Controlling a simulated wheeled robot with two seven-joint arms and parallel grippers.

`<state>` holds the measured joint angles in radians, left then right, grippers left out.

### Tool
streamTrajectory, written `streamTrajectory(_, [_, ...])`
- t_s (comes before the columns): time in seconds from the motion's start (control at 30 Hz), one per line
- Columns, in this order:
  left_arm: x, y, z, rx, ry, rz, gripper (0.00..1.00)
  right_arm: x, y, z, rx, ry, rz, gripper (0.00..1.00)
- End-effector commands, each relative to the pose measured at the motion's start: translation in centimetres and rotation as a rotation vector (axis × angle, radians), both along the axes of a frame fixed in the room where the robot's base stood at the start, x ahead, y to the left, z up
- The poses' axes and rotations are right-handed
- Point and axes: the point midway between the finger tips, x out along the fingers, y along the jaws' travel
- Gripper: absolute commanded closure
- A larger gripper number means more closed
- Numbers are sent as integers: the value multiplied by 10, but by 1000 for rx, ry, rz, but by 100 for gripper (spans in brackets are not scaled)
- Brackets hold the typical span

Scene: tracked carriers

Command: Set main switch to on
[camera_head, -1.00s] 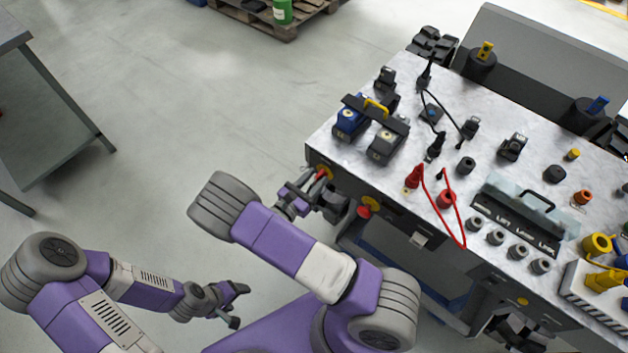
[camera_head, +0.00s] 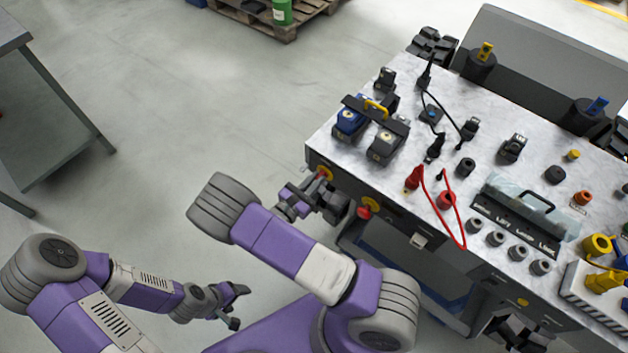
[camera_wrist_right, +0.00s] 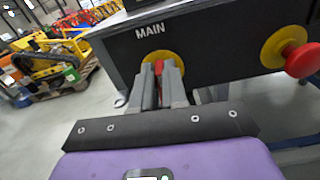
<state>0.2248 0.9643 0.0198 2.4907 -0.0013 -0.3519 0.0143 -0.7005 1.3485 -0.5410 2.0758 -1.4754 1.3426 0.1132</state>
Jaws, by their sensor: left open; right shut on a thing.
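The main switch has a yellow round plate (camera_wrist_right: 172,58) under the white word MAIN on the dark front panel of the carrier. Its red handle (camera_wrist_right: 158,69) shows between the fingers of my right gripper (camera_wrist_right: 160,88), which is shut on it. The fingers cover much of the handle and plate. In the head view the main switch (camera_head: 325,172) is at the carrier's left front corner, with my right gripper (camera_head: 318,188) right at it. My left gripper (camera_head: 236,306) is open and empty, low over the floor, well away from the carrier.
A red mushroom button on a yellow plate (camera_wrist_right: 298,58) sits just right of the main switch. The carrier's top (camera_head: 330,133) holds battery packs, sockets and a red cable (camera_head: 454,232). A grey table (camera_head: 62,115) stands at the left. The floor between is clear.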

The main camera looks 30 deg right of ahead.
Motion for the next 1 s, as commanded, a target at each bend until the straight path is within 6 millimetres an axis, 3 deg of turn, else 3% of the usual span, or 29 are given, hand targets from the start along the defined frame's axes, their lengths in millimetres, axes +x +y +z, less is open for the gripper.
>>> streamTrajectory(1.0, [0, 0, -21, 0, 0, 0, 33, -12, -4, -10, 351, -843, 0, 100])
